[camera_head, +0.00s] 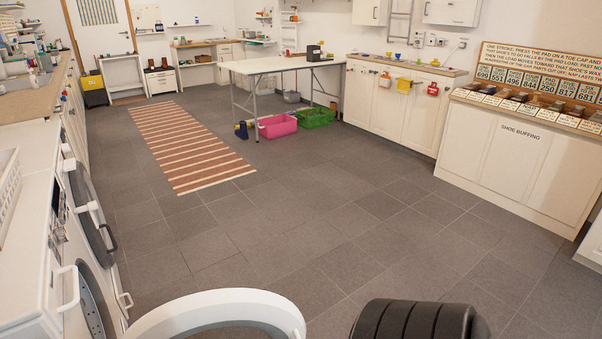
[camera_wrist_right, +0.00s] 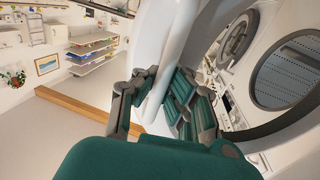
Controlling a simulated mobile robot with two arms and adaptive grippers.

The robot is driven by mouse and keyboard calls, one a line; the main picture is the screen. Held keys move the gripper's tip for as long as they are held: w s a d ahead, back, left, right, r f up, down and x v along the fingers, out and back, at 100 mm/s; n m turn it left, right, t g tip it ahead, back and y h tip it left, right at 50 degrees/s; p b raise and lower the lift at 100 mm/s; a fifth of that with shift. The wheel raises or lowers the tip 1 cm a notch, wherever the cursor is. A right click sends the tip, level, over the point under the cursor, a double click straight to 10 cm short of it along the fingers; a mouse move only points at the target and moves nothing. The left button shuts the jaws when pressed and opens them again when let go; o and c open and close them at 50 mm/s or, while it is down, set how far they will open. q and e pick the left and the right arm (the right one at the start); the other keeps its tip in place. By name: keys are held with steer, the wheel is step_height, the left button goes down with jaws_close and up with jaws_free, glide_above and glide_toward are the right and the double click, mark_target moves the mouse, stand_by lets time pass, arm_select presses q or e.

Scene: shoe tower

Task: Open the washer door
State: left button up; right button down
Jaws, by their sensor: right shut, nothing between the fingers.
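White machines (camera_head: 38,200) with round fronts stand along the left in the head view. A white door ring (camera_head: 215,303) shows at the bottom, standing out from the machine fronts over the floor; its lower part is cut off. In the right wrist view a curved white bar (camera_wrist_right: 182,40) runs along a white round rim, down to my right gripper (camera_wrist_right: 160,103). The gripper has green-padded fingers, is shut with nothing held, and lies right at the bar. Whether it touches the bar is unclear. My left gripper is not in view.
A striped rug (camera_head: 185,145) lies on open grey floor. A white table (camera_head: 280,65) stands at the back, with pink (camera_head: 277,126) and green (camera_head: 314,118) bins near it. A shoe buffing counter (camera_head: 515,150) is at right.

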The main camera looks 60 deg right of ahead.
steer(key=shift+d+r, duration=0.1)
steer(key=c, duration=1.3)
jaws_free()
steer(key=shift+c, duration=0.2)
steer(key=shift+s, duration=0.1)
